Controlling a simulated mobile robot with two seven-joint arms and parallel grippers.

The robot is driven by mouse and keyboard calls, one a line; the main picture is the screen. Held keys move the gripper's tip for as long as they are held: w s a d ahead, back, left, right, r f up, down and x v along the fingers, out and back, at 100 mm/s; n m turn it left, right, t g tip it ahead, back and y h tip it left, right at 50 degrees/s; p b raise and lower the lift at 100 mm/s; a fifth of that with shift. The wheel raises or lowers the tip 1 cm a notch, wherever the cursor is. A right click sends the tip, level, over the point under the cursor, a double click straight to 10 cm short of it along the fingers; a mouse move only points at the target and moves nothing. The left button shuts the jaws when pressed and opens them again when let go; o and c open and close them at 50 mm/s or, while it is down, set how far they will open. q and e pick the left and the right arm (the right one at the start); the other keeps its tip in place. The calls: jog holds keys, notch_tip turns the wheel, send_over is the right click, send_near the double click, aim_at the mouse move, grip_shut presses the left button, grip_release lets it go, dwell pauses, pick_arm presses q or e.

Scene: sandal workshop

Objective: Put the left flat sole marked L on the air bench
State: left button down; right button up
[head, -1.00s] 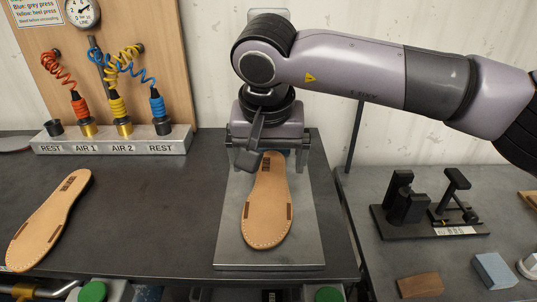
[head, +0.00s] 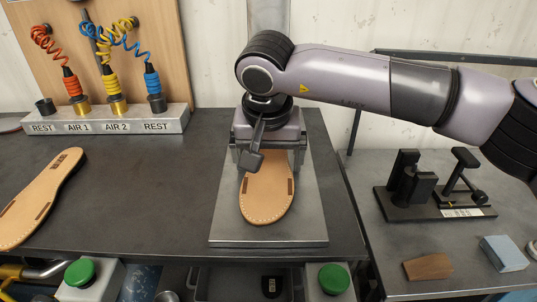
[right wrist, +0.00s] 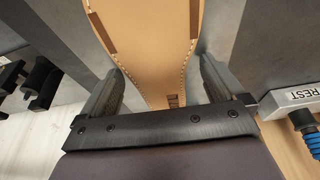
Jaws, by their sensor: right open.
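A tan flat sole (head: 267,205) lies on a grey metal plate (head: 222,228) on the dark bench. Its heel end is hidden under my right gripper (head: 270,163). My right gripper is open, with its fingers on either side of the sole's narrow heel part; the right wrist view shows the sole (right wrist: 155,40) passing between the spread fingers (right wrist: 160,80). A second tan sole (head: 40,200) lies at the left of the bench, cut by the picture edge, with a dark mark at its heel. I cannot read the letters on either sole. My left gripper is out of view.
An air-hose rack (head: 110,120) labelled REST, AIR 1, AIR 2, REST stands at the back left. Green buttons (head: 80,272) sit below the front edge. A black fixture (head: 435,195), a brown block (head: 428,266) and a grey-blue block (head: 503,253) are on the right table. The bench between the soles is clear.

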jog(key=c, duration=0.9)
jog(key=shift+s+r, duration=0.1)
jog(key=shift+r, duration=0.1)
jog(key=shift+s+r+p, duration=0.45)
jog(key=shift+s+r, duration=0.45)
jog(key=shift+r, duration=0.05)
